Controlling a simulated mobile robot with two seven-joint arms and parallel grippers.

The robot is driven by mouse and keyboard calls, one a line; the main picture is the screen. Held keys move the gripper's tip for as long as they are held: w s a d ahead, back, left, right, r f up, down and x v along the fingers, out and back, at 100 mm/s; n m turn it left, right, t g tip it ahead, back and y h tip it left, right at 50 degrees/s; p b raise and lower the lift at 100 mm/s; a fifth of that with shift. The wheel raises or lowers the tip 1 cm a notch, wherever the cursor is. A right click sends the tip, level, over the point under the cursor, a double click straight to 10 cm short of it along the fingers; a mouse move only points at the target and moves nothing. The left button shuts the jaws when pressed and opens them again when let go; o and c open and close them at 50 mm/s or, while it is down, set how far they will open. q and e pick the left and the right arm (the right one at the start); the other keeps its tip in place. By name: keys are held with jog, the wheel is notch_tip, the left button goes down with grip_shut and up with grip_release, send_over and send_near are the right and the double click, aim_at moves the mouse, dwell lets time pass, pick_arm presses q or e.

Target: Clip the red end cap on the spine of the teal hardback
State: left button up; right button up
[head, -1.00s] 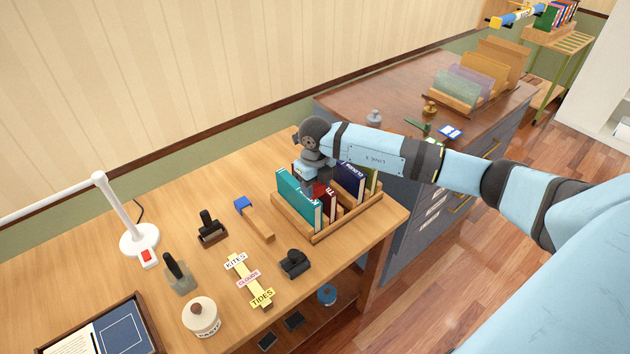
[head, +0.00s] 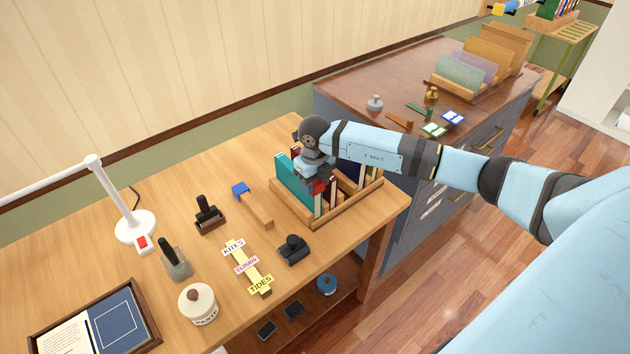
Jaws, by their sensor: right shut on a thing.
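The teal hardback (head: 291,184) stands at the left end of a wooden book rack (head: 336,214) on the table. My right gripper (head: 317,183) points down over the rack, close to the teal hardback's upper right part. It is shut on the small bright red end cap (head: 319,187), which is mostly hidden by the fingers. I cannot tell whether the cap touches the book's spine. My left gripper is not in view.
A dark red book (head: 332,190) and others stand in the rack beside the teal one, partly under my arm.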

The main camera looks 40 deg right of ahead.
dwell(0.3)
jog(key=o, duration=1.4)
jog(key=shift+o, duration=0.2)
jog(key=shift+r+p, duration=2.05)
jog(key=shift+r, duration=1.5)
